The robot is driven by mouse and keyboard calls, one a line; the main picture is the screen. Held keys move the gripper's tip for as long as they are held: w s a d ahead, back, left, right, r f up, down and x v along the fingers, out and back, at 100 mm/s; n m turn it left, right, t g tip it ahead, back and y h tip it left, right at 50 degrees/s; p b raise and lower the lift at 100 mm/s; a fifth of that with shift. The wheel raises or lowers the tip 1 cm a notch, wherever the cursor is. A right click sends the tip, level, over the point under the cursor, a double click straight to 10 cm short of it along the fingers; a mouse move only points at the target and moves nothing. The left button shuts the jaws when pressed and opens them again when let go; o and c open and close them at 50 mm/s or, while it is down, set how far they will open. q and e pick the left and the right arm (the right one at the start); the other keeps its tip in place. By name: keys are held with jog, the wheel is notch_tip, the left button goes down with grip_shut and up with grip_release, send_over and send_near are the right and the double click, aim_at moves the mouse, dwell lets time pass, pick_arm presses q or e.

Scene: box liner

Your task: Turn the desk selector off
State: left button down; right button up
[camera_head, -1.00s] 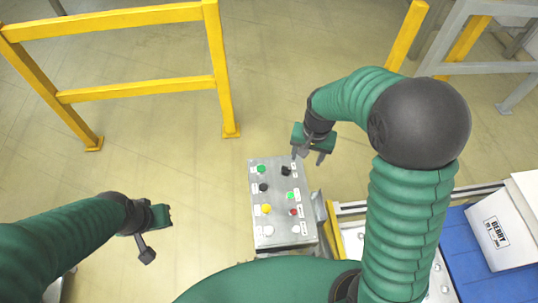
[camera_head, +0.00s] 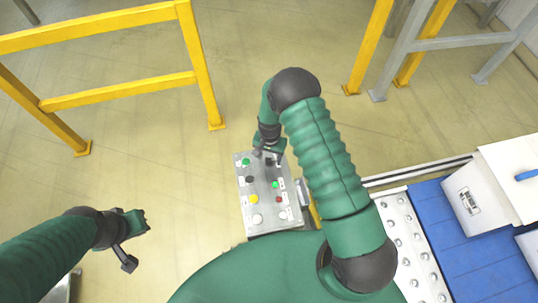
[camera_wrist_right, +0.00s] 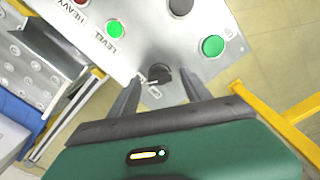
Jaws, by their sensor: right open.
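A grey metal control panel (camera_head: 262,222) stands on the floor in front of me, with buttons and knobs on its top. A black selector knob (camera_wrist_right: 160,73) is at its far right corner, with a small label beside it. My right gripper (camera_wrist_right: 159,76) is open, with one finger on either side of this knob; I cannot tell whether they touch it. In the head view, my right gripper (camera_head: 268,154) is over that corner and partly covers the knob. A second black knob (camera_head: 249,180) is on the left side. My left gripper (camera_head: 135,222) is away to the left, empty; its jaws are unclear.
Green buttons (camera_head: 245,162), a yellow button (camera_head: 253,199) and a red button (camera_head: 279,199) sit close to the knobs. A yellow railing (camera_head: 120,95) stands behind. A conveyor with a blue belt (camera_head: 438,220) and white boxes (camera_head: 480,205) is at right.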

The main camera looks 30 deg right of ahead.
jog(key=shift+w+d+f, duration=0.1)
jog(key=shift+d+f, duration=0.1)
jog(key=shift+f, duration=0.1)
jog(key=shift+d+f, duration=0.1)
jog(key=shift+d, duration=0.1)
jog(key=shift+a, duration=0.35)
jog(key=c, duration=0.3)
jog(key=shift+a+r, duration=0.25)
jog(key=c, duration=0.5)
grip_shut()
jog(key=shift+d, duration=0.25)
jog(key=shift+a+f+n+b, duration=0.1)
jog(key=shift+n+b, duration=0.45)
jog(key=shift+n, duration=0.05)
jog(key=n+b, duration=0.2)
jog(key=n, duration=0.2)
jog(key=n+b, duration=0.2)
jog(key=n, duration=0.1)
jog(key=shift+n, duration=0.3)
pick_arm(q)
jog(key=shift+s+d+f+b, duration=0.15)
jog(key=shift+f+b, duration=0.15)
jog(key=shift+f, duration=2.45)
pick_arm(e)
jog(key=shift+n, duration=1.5)
